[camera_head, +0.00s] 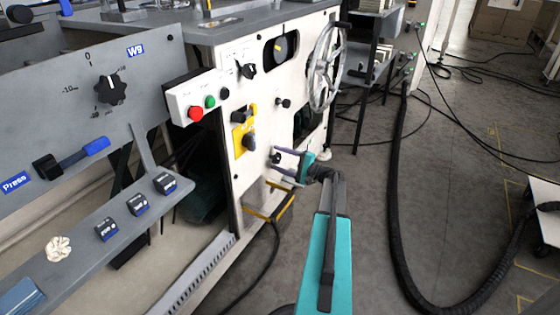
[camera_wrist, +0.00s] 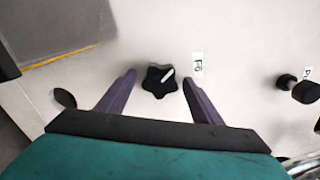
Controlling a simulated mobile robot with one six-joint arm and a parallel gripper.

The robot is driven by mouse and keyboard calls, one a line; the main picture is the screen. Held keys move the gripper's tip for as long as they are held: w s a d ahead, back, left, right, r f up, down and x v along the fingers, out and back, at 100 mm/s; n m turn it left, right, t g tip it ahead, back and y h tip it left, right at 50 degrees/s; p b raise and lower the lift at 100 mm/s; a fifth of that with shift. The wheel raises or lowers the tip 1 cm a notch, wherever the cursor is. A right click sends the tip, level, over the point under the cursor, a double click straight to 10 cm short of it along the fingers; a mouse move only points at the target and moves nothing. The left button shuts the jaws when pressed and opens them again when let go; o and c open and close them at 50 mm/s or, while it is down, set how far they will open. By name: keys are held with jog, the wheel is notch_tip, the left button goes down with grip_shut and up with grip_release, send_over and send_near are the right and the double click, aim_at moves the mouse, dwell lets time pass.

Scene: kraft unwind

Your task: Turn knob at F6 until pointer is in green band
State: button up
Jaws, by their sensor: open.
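The black lobed knob (camera_wrist: 160,82) sits on the cream panel beside a white label (camera_wrist: 198,64) that reads F6. A white mark on the knob points to the upper right in the wrist view. My gripper (camera_wrist: 158,79) is open, with one purple finger on each side of the knob and a gap on both sides. In the head view my gripper (camera_head: 285,161) faces the lower part of the cream panel, with the dark knob (camera_head: 276,157) at its fingertips. I can make out no green band in either view.
On the cream machine are a spoked handwheel (camera_head: 326,66), a round dial (camera_head: 281,48) in a dark window and a yellow switch plate (camera_head: 243,137). Another black knob (camera_wrist: 304,91) stands to the right in the wrist view. A thick black hose (camera_head: 397,190) lies on the floor.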

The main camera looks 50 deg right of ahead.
jog(key=c, duration=1.1)
jog(key=shift+o, duration=0.2)
jog(key=shift+r+m+p, duration=0.1)
jog(key=shift+m+p, duration=0.3)
jog(key=shift+p, duration=0.4)
jog(key=m+p, duration=0.2)
jog(key=p, duration=0.1)
jog(key=shift+r, duration=0.1)
jog(key=m+p, duration=0.5)
jog(key=p, duration=0.3)
jog(key=shift+a+m, duration=0.1)
jog(key=shift+m, duration=0.3)
jog(key=m+p, duration=0.2)
jog(key=p, duration=0.1)
jog(key=m+p, duration=0.2)
jog(key=shift+s+f+p, duration=0.1)
jog(key=shift+f+p, duration=0.1)
jog(key=shift+p, duration=0.2)
jog(key=m+p, duration=0.3)
jog(key=shift+a+f, duration=0.15)
jog(key=shift+f, duration=0.05)
jog(key=shift+s, duration=0.1)
